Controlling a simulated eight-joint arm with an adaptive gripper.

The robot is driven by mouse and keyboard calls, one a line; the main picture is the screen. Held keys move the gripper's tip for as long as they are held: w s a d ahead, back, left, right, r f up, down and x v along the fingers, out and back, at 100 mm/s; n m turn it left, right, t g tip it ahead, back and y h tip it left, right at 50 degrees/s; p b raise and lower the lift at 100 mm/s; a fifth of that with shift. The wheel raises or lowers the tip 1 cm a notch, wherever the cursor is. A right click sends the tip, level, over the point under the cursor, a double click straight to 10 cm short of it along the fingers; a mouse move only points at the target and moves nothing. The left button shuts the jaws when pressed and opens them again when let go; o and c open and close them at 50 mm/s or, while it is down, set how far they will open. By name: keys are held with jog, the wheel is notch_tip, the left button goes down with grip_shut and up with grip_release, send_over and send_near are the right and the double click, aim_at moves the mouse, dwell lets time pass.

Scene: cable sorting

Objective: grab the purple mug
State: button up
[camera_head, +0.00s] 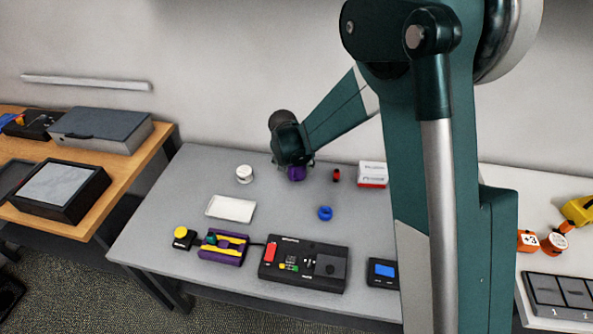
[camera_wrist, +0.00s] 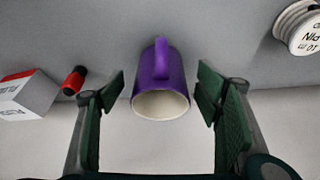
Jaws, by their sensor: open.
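The purple mug (camera_wrist: 173,73) is in the middle of the wrist view, its handle up the picture and its pale open mouth toward the gripper. In the head view the mug (camera_head: 296,173) is a small purple patch at the back of the grey table, partly hidden by my gripper. My gripper (camera_wrist: 160,98) is open and empty-jawed, with one dark green finger on each side of the mug. A gap shows between the mug and each finger in the wrist view. In the head view my gripper (camera_head: 303,162) is right above and behind the mug.
A white jar (camera_head: 244,175) stands left of the mug; a small red item (camera_head: 336,176) and a white-red box (camera_head: 372,174) stand right. A white tray (camera_head: 230,209), blue ring (camera_head: 325,213) and black control box (camera_head: 303,268) lie nearer. The grey table (camera_head: 180,190) has bare room between.

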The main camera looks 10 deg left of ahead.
aim_at(297, 168)
jog(key=shift+b+x, duration=0.45)
jog(key=shift+x, duration=1.45)
jog(key=c, duration=1.2)
jog(key=shift+r, duration=0.2)
jog(key=shift+r+p, duration=1.2)
jog(key=shift+r, duration=3.65)
